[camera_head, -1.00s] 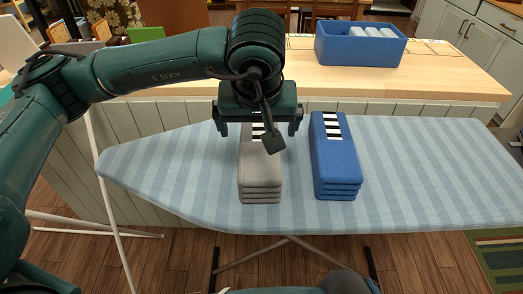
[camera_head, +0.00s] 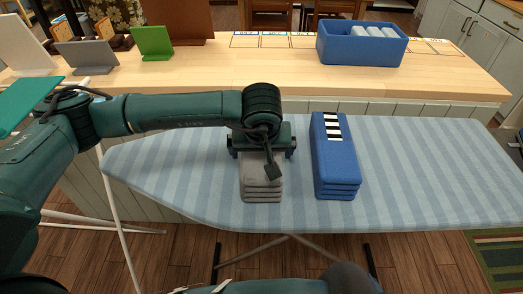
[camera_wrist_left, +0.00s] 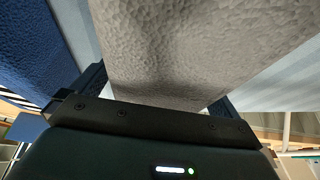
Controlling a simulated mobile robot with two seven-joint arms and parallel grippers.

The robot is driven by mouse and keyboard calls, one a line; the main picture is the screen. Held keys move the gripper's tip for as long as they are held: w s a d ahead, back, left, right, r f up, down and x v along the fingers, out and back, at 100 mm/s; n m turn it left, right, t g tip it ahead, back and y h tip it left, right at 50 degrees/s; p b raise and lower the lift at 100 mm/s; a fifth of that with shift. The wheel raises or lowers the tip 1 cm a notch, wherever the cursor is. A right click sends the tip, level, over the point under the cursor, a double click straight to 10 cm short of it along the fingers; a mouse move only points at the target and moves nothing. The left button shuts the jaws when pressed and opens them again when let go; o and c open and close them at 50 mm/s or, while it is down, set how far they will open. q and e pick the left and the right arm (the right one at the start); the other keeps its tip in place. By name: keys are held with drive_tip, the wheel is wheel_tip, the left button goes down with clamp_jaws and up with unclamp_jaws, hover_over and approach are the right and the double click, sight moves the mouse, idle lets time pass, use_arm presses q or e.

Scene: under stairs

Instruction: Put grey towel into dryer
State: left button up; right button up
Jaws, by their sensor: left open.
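The grey towel (camera_head: 262,188) lies folded on the blue striped ironing board (camera_head: 420,170). My left gripper (camera_head: 262,158) is lowered over the towel's far part, pointing down and open, with a finger on either side of the towel. In the left wrist view the grey towel (camera_wrist_left: 200,50) fills the space in front of the gripper (camera_wrist_left: 155,95), between its fingers. Whether the fingers touch the towel cannot be told. The towel's striped label is hidden under the gripper. No dryer shows. My right gripper is not in view.
A folded blue towel (camera_head: 336,170) with a striped label lies close to the right of the grey one. Behind the board stands a wooden counter (camera_head: 210,72) with a blue bin (camera_head: 361,48) of rolled items and several upright panels. The board's right part is clear.

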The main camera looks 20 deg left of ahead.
use_arm(q)
drive_tip(key=c, duration=1.1)
drive_tip(key=shift+c, duration=0.2)
wheel_tip(320, 180, up, 10)
drive_tip(key=shift+r+b, duration=0.1)
drive_tip(key=shift+b, duration=0.4)
drive_tip(key=o, duration=0.6)
drive_tip(key=shift+c, duration=0.2)
drive_tip(key=c, duration=0.9)
